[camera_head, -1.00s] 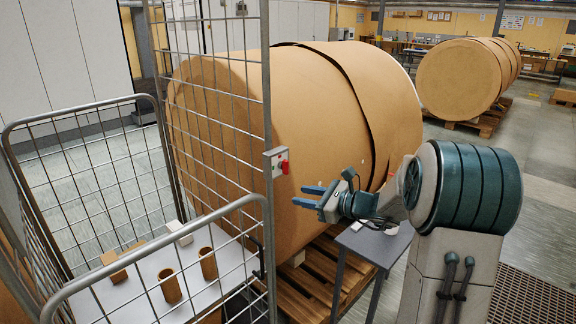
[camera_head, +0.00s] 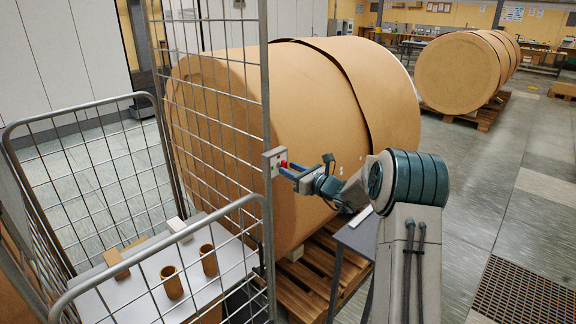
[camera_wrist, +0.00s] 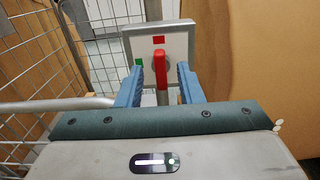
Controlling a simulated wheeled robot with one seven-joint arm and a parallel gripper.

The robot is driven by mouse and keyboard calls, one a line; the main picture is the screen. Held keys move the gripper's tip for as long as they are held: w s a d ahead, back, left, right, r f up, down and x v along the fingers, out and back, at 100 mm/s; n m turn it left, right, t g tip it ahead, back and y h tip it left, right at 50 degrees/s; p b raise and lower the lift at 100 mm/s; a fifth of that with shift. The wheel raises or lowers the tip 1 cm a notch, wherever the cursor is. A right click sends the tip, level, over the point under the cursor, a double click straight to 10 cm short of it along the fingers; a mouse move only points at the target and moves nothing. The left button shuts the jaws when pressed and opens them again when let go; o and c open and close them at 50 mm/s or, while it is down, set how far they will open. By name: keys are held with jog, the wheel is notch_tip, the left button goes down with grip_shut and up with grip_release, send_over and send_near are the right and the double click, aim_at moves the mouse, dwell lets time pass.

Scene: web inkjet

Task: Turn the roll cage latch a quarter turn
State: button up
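The roll cage (camera_head: 210,205) is a grey wire frame at the left in the head view. Its latch is a red handle (camera_wrist: 160,70) on a light grey plate (camera_wrist: 176,42) fixed to the cage post. The plate carries a red mark above the handle and a green mark to its left. The handle hangs down from its pivot. My gripper (camera_wrist: 160,88) has its blue fingers apart on either side of the handle, with gaps visible on both sides. In the head view my gripper (camera_head: 287,170) is right at the plate, and its fingertips partly hide the handle.
A huge brown paper roll (camera_head: 345,110) on a wooden pallet stands close behind the latch. A small grey table (camera_head: 352,238) is below my arm. Inside the cage a white shelf (camera_head: 140,295) holds cardboard tubes and small blocks. Open floor lies at the right.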

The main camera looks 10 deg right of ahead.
jog(key=shift+x, duration=0.9)
grip_shut()
jog(key=shift+f, duration=0.1)
jog(key=shift+f+b, duration=0.1)
jog(key=shift+b, duration=0.5)
jog(key=shift+s+a+f+n+b, duration=0.15)
jog(key=shift+n+b, duration=4.3)
jog(key=shift+b, duration=3.25)
jog(key=shift+f+n+b, duration=0.1)
jog(key=shift+n+b, duration=4.35)
jog(key=shift+b, duration=3.25)
jog(key=shift+r, duration=0.1)
